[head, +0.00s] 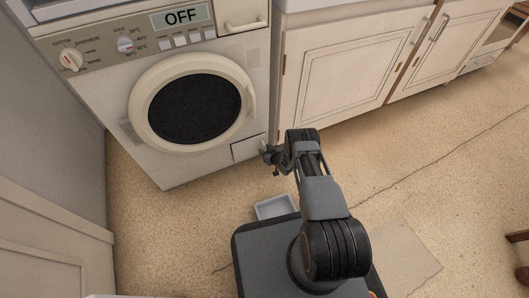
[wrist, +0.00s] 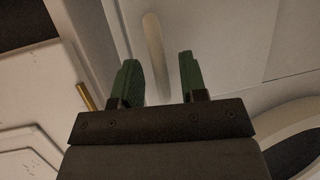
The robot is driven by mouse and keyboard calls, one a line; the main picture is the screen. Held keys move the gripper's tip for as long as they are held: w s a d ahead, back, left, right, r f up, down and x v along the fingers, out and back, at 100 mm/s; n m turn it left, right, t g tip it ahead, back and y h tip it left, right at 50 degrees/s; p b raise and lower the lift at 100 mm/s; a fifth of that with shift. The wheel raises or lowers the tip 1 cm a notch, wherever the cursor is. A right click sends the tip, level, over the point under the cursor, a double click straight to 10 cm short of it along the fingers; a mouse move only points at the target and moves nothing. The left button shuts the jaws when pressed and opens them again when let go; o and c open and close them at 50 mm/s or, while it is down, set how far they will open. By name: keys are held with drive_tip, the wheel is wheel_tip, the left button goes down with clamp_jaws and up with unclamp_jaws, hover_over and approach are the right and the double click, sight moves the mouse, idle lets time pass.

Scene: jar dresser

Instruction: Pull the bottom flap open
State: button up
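The washing machine (head: 190,95) stands at the left in the head view, its display reading OFF. Its bottom flap (head: 245,149) is a small pale panel at the lower right of the front, and looks closed. My gripper (head: 268,156) is just right of the flap, low near the floor. A pale elongated grip (wrist: 153,45) on a white panel shows beyond the gap; I see no contact. The washer's round door (wrist: 262,125) is at the lower right there.
A grey tray (head: 276,207) lies on the floor in front of my base. White cabinets (head: 345,65) adjoin the washer on the right. A pale panelled surface (head: 50,245) stands at the left. The floor to the right is mostly clear.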

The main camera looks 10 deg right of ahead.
drive_tip(key=shift+w+a+f, duration=0.2)
drive_tip(key=shift+w+a, duration=0.05)
drive_tip(key=shift+w, duration=0.2)
clamp_jaws()
idle(0.4)
